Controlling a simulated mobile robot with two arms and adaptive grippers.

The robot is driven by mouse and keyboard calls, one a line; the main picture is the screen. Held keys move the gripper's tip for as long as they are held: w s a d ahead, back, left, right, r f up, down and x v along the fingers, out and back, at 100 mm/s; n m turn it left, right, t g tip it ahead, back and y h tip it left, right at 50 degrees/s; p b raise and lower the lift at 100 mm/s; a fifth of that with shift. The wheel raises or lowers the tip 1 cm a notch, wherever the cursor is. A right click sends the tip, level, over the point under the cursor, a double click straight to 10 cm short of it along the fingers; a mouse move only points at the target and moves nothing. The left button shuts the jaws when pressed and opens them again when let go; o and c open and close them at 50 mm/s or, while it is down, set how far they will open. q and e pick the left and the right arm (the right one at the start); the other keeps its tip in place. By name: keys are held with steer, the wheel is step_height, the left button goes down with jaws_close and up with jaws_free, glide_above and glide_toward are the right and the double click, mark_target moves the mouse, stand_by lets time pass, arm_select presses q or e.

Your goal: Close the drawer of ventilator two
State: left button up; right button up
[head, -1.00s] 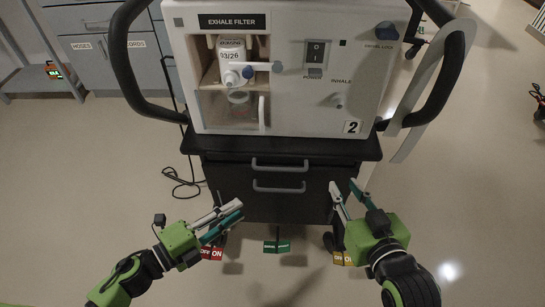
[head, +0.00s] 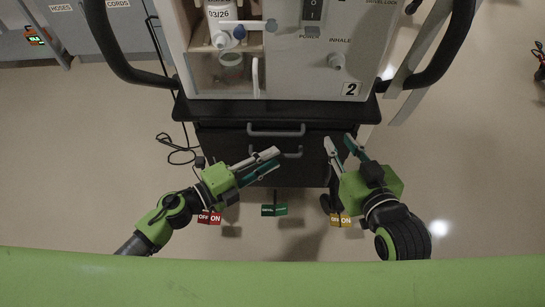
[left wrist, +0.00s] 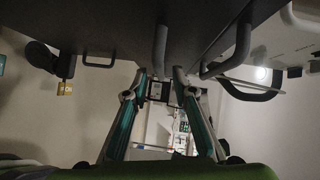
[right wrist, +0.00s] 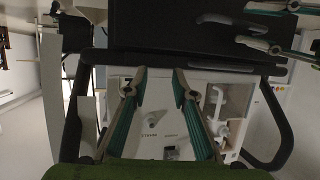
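Ventilator two (head: 310,75) is a white box marked 2, on a black cart (head: 320,112). The cart's dark drawer front has an upper handle (head: 275,131) and a lower handle (head: 292,154). I cannot tell for sure how far a drawer stands out. My left gripper (head: 276,158) is open and empty, its fingertips in front of the lower handle and partly hiding it. Contact cannot be told. In the left wrist view its fingers (left wrist: 160,72) are apart. My right gripper (head: 340,142) is open and empty by the cart's right front edge; its spread fingers show in the right wrist view (right wrist: 160,75).
Red (head: 209,217), green (head: 273,210) and yellow (head: 340,220) tags sit low by the cart's base. Black push bars (head: 112,55) curve out on both sides. A cable (head: 178,150) lies on the floor at left. Grey cabinets stand back left. Open floor lies at both sides.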

mark_target(279, 146)
arm_select(q)
steer(key=shift+w+d+f, duration=0.1)
steer(key=shift+w+d, duration=0.3)
steer(key=shift+d, duration=0.15)
arm_select(e)
steer(key=shift+w+r, duration=0.1)
steer(key=shift+r, duration=0.1)
arm_select(q)
jaws_close()
